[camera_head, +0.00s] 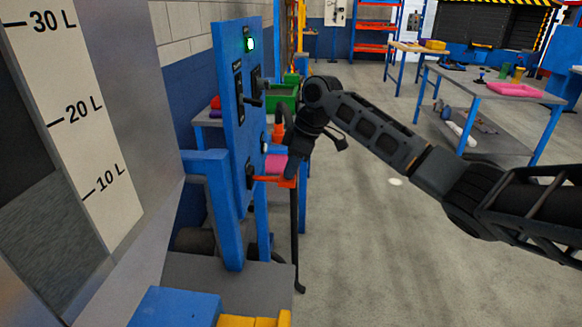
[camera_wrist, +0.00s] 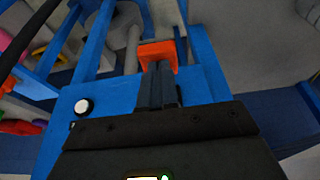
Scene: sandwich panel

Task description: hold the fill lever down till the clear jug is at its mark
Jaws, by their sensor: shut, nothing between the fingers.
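The fill lever, taken to be the orange-ended lever (camera_head: 267,179), sticks out roughly level from the blue panel (camera_head: 233,130). My gripper (camera_head: 291,177) is shut and empty, with its fingertips pointing down at the lever's outer end. In the wrist view the shut fingers (camera_wrist: 160,82) overlap the edge of the orange end (camera_wrist: 157,52); they look in contact, but pressure cannot be seen. A pale scale strip (camera_head: 75,120) marked 10 L, 20 L and 30 L stands close at left. Beside it is a dark window with a grey lower part. I cannot make out a clear jug or its mark for certain.
A white round knob (camera_wrist: 84,106) sits beside the lever in the wrist view. A green bin (camera_head: 283,97) stands behind the panel. Open floor (camera_head: 385,240) lies right, with a workbench (camera_head: 490,85) beyond.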

